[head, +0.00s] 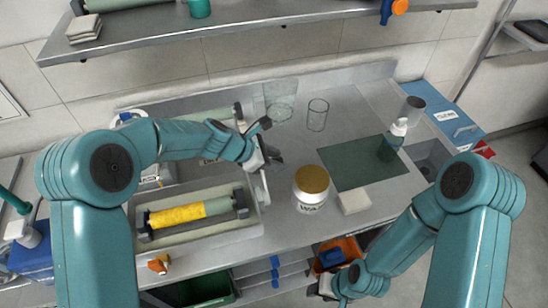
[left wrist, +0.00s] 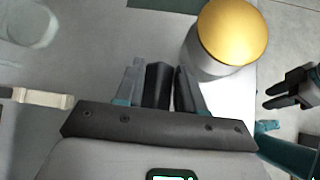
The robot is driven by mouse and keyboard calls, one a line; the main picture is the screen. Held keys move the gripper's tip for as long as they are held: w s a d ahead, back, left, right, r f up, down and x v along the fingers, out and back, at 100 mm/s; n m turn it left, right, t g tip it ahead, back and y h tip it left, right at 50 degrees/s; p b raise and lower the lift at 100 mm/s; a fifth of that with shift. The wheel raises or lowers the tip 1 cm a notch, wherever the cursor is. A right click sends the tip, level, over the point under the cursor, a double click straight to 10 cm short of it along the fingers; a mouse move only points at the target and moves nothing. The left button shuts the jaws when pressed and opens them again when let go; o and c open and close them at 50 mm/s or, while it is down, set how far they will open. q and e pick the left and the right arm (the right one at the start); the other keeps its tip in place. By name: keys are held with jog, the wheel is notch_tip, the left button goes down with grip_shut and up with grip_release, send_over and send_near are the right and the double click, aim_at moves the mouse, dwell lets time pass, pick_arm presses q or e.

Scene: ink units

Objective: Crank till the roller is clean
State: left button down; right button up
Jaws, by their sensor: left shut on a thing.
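The roller (head: 190,213) lies in a grey ink unit (head: 140,217) at the front left. Yellow covers its left and middle part, and its right end is dull green. The crank (head: 262,187) is on the unit's right side. My left gripper (head: 272,157) is at the upper end of the crank, shut on its handle; the fingers hide most of the handle. The left wrist view shows the dark fingers (left wrist: 165,85) close together. My right gripper (left wrist: 290,88) is low at the table's front edge, fingers apart and empty.
A white jar with a gold lid (head: 311,185) stands right of the crank. A dark green mat (head: 355,165), spray bottle (head: 390,142), pale block (head: 354,201) and clear glass (head: 317,115) are on the table. A second unit lies behind. A shelf (head: 250,35) hangs above.

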pick_arm(q)
jog(key=shift+w+a+f, duration=0.1)
jog(key=shift+a+f, duration=0.05)
jog(key=c, duration=0.9)
grip_release()
jog(key=shift+w+f, duration=0.15)
jog(key=shift+w, duration=0.05)
jog(key=shift+s+r, duration=0.2)
jog(key=shift+s, duration=0.05)
jog(key=shift+w, duration=0.1)
jog(key=b+v, duration=0.1)
jog(key=v, duration=1.5)
jog(key=shift+r, duration=0.15)
